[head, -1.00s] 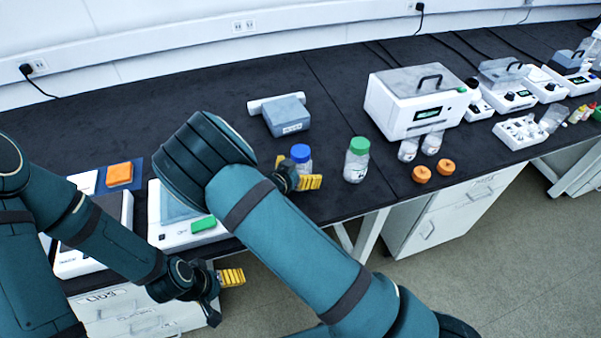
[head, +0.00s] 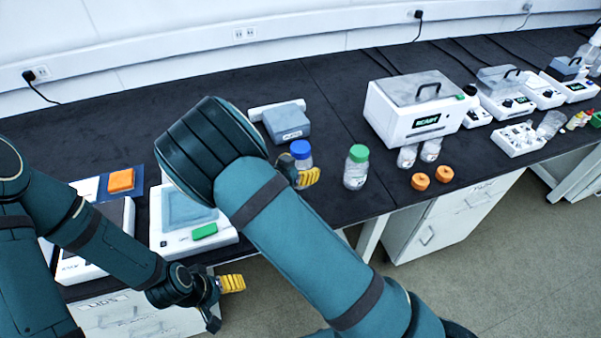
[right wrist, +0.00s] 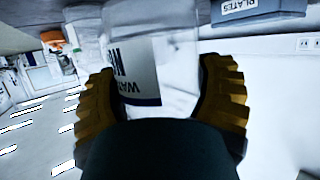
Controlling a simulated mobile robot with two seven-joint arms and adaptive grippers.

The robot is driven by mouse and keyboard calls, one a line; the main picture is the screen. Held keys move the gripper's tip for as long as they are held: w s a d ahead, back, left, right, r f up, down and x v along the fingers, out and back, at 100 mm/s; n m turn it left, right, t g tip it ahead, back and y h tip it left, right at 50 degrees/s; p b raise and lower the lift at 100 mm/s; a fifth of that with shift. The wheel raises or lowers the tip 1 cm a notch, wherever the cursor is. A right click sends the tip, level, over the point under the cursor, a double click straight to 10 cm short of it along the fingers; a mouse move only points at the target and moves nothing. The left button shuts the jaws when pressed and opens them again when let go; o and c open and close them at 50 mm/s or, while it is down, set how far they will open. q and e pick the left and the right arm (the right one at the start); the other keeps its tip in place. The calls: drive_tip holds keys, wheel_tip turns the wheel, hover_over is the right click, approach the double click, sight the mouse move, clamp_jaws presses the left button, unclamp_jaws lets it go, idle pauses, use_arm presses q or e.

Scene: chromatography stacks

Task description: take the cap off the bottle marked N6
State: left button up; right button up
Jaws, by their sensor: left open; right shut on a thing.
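A clear bottle with a blue cap (head: 301,149) is held by my right gripper (head: 307,177), whose yellow fingers show just below the cap in the head view. In the right wrist view the clear bottle body (right wrist: 180,40) sits between the fingers of the right gripper (right wrist: 160,72). Its white label has dark blue print, partly hidden, so I cannot read the full mark. My left gripper (head: 232,284) is open and empty in front of the bench edge, low at the left. My right arm hides part of the bench.
A green-capped bottle (head: 356,168) stands just right of the held bottle. Two orange caps (head: 420,181) and two small uncapped bottles (head: 407,156) are further right, beside a white instrument (head: 410,110). A grey box (head: 287,121) stands behind. Dark bench (head: 330,95) is clear behind the bottles.

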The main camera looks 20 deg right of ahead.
sight(295, 155)
wheel_tip(295, 155, up, 6)
drive_tip(key=shift+f+p, duration=0.15)
drive_tip(key=shift+p, duration=0.45)
drive_tip(key=shift+o, duration=1.3)
drive_tip(key=shift+c, duration=1.3)
